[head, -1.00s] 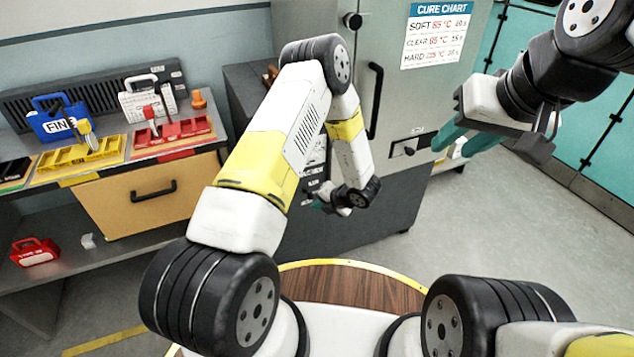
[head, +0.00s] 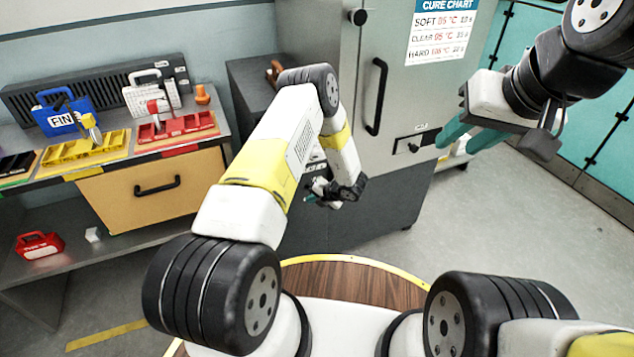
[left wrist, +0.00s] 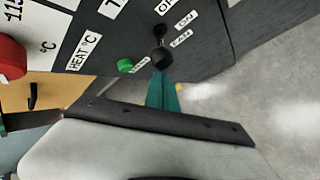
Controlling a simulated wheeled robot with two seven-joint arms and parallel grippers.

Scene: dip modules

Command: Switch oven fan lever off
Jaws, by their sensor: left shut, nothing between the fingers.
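In the left wrist view, the fan lever (left wrist: 161,57) is a short black lever with a round knob on the dark control panel (left wrist: 215,40). Labels reading ON and FAN sit to its right; a label above it is cut off by the frame edge. My left gripper (left wrist: 164,78) is shut and empty, its teal fingertips just below the knob; I cannot tell if they touch it. In the head view my left gripper (head: 322,196) is at the dark oven front, and my forearm hides most of the panel. My right gripper (head: 462,135) is open and empty, away from the panel.
A green button (left wrist: 125,65) and a red knob (left wrist: 10,82) are on the panel near the lever. The grey oven door (head: 425,80) has a black handle (head: 377,95). A bench with a yellow tray (head: 85,148) and red tray (head: 178,130) stands left. Floor at right is clear.

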